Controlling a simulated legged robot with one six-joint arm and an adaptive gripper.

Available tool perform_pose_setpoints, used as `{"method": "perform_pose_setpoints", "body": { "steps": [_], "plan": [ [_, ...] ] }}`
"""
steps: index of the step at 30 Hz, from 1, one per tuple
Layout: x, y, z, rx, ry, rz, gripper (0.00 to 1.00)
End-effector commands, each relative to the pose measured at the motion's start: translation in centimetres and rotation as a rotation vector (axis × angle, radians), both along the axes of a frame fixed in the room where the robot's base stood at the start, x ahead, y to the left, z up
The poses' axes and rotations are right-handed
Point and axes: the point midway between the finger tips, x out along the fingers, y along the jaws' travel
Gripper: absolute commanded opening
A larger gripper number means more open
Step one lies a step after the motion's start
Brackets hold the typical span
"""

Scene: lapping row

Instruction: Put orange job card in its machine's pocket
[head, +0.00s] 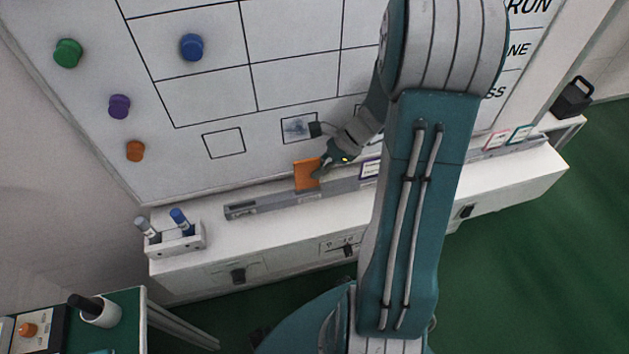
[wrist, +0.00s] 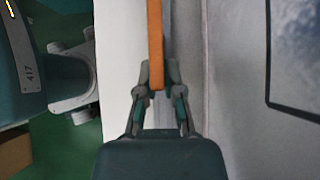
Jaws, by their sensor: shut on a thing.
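The orange job card (head: 306,174) is in my gripper (head: 322,166), in front of the lower part of the whiteboard and just above the grey rail (head: 270,203). In the wrist view the card (wrist: 155,45) shows edge-on as a thin orange strip. My gripper (wrist: 158,82) is shut on its near end there. Several other cards with coloured borders, such as a purple one (head: 371,168) and a teal one (head: 520,134), stand along the rail to the right. I cannot tell whether the orange card touches the rail. My arm hides part of the board and rail.
Coloured round magnets, including a blue one (head: 191,47), sit on the gridded whiteboard (head: 200,105). A marker holder (head: 178,240) stands on the ledge's left end. A black box (head: 572,97) is at the right end. A small table (head: 122,320) is at the lower left.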

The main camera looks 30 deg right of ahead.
Motion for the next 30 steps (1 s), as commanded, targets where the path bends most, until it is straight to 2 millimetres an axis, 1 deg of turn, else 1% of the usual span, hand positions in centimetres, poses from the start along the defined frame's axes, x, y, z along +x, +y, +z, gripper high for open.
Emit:
{"method": "perform_pose_setpoints", "body": {
  "steps": [1, 5, 9, 12, 21, 23, 24, 30],
  "plan": [
    [0.0, 0.0, -0.6, 0.002, 0.001, -0.001, 0.0],
    [0.0, 0.0, -1.5, 0.0, 0.0, 0.0, 0.0],
    [0.0, 0.0, -3.5, 0.003, 0.002, -0.002, 0.0],
    [0.0, 0.0, -4.7, 0.001, 0.0, -0.001, 0.0],
    [0.0, 0.0, -4.9, -0.001, -0.002, -0.001, 0.0],
    [0.0, 0.0, -4.9, -0.001, -0.002, -0.001, 0.28],
    [0.0, 0.0, -4.8, -0.001, -0.002, -0.001, 0.44],
    [0.0, 0.0, -4.8, -0.001, -0.002, -0.001, 0.44]
  ]
}}
